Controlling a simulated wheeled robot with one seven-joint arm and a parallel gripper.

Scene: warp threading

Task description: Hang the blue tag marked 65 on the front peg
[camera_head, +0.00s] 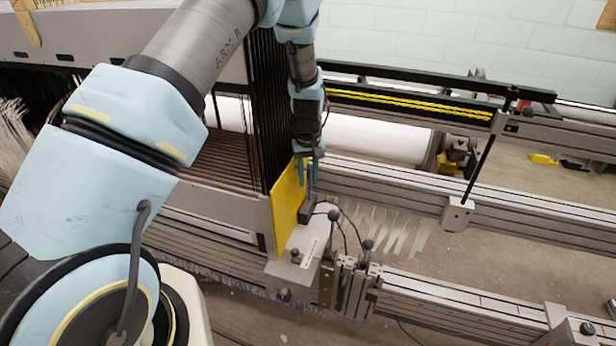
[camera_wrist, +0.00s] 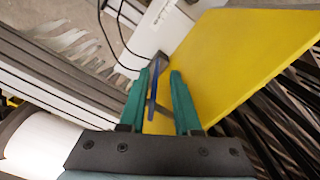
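My gripper (camera_head: 309,168) points down beside the yellow panel, its two green fingers apart. It also shows in the wrist view (camera_wrist: 164,80). A thin blue piece (camera_wrist: 153,88), perhaps the tag seen nearly edge-on, lies between the fingers, close to the left one, with a gap to the right one. In the head view the blue piece (camera_head: 309,183) stands just above a small dark block (camera_head: 306,212). No number is readable on it. I cannot make out which part is the front peg.
The yellow panel (camera_head: 287,210) stands close on the left of my gripper, with dark hanging strands (camera_head: 268,110) behind it. Black-knobbed posts (camera_head: 333,216) and thin cables stand to the right. A grey rail (camera_head: 440,300) runs right.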

